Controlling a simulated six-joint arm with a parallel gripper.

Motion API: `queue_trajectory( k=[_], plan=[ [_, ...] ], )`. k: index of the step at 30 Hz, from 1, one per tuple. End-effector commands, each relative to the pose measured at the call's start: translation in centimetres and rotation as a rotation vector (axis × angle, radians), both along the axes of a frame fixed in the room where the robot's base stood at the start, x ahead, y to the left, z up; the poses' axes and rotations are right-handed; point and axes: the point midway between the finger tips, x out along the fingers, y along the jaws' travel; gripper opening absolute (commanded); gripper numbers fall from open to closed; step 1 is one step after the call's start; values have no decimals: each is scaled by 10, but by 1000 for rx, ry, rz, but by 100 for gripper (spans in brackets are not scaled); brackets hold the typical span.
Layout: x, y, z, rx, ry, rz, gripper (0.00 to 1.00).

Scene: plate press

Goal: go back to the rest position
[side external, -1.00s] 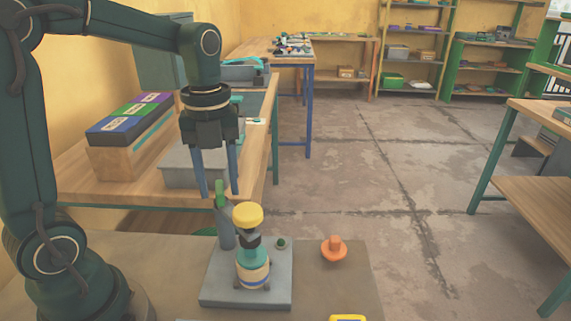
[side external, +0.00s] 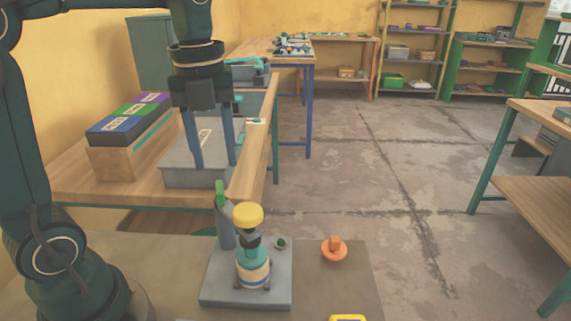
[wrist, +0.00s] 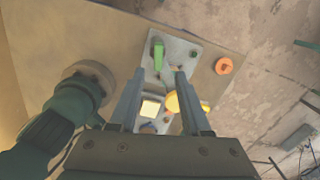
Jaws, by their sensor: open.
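My gripper (side external: 212,150) is open and empty, with its two blue fingers pointing down above and behind the plate press. In the wrist view my gripper (wrist: 158,75) has its fingers spread apart with nothing held between them. The press stands on a grey base plate (side external: 217,290). It has a yellow round top (side external: 247,215), a teal and cream body (side external: 252,265) and a green handle (side external: 220,196) on a grey post. The green handle also shows in the wrist view (wrist: 158,56).
An orange knobbed piece (side external: 334,249) lies on the table to the right of the press. A yellow object (side external: 347,318) is at the front edge. A wooden bench (side external: 80,180) behind holds a grey box (side external: 190,178) and a wooden box with coloured blocks (side external: 130,118).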

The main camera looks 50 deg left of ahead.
Motion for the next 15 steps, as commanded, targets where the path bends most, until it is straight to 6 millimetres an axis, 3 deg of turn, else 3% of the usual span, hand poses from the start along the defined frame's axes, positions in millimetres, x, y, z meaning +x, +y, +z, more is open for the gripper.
queue_trajectory(
  k=[2, 5, 15],
  plan=[
    [-11, -9, 7, 7, -35, -20, 48],
    [-29, -20, 11, 4, -103, 89, 48],
    [-67, -42, -8, -162, -292, 867, 48]
  ],
)
